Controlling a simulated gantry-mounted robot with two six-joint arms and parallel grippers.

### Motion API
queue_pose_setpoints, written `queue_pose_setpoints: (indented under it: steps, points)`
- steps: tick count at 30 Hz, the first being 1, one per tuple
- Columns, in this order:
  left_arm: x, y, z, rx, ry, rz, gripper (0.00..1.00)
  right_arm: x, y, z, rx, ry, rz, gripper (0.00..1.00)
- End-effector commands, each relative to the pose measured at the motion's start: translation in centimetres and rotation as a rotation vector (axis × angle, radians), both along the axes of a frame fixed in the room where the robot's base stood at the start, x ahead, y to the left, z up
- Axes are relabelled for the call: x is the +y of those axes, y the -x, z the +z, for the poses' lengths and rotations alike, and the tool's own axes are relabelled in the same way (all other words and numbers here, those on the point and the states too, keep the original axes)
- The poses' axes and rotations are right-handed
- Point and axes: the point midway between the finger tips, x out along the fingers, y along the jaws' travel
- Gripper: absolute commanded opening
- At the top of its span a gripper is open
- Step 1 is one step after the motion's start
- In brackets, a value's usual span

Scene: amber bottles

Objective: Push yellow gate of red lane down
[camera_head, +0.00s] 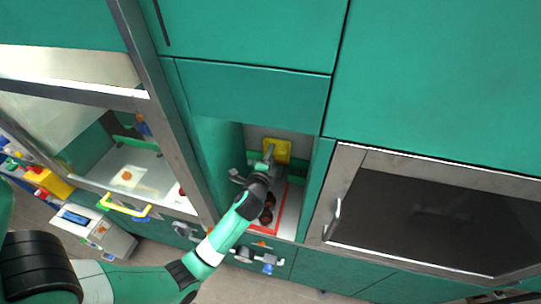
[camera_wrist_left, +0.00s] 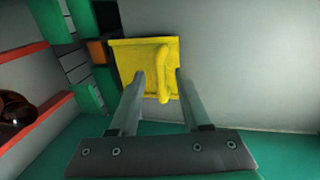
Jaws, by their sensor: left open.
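The yellow gate (camera_head: 277,150) is at the back of the recess in the green cabinet, behind the red-edged lane (camera_head: 281,207). In the left wrist view the gate (camera_wrist_left: 130,60) is a yellow plate with a raised yellow handle (camera_wrist_left: 163,72). My left gripper (camera_head: 268,155) reaches into the recess just in front of the gate. In the left wrist view its two fingers (camera_wrist_left: 158,78) are apart, one on each side of the handle's lower end. I cannot tell whether they touch the gate. Dark amber bottles (camera_head: 267,208) lie in the lane, partly hidden by my arm.
Green recess walls stand close on both sides of my left arm. A glass-fronted compartment (camera_head: 130,170) is at the left and a dark-windowed door (camera_head: 425,215) with a handle is at the right. A grey device (camera_head: 90,230) stands at lower left.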

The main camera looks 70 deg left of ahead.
Motion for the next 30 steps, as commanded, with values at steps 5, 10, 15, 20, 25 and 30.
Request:
queue_pose_setpoints:
  steps: [5,10,15,20,25,30]
  points:
    - [-0.02,0.02,0.03,0.0,0.0,0.0,0.31,0.0,0.0,0.0,0.0,0.0,0.0,0.5]
    - [-0.03,0.03,0.04,-0.001,-0.001,0.0,0.0,0.0,0.0,0.0,0.0,0.0,0.0,0.5]
    - [-0.04,0.03,0.05,-0.001,-0.001,0.0,0.0,0.0,0.0,0.0,0.0,0.0,0.0,0.5]
    - [-0.04,0.02,0.07,-0.001,-0.001,0.0,0.0,0.0,0.0,0.0,0.0,0.0,0.0,0.5]
    - [-0.04,0.02,0.09,-0.001,-0.002,0.0,0.0,0.0,0.0,0.01,0.0,0.0,0.0,0.5]
    - [-0.03,0.02,0.11,-0.001,-0.002,0.0,0.0,0.0,-0.01,0.01,0.0,0.0,0.0,0.5]
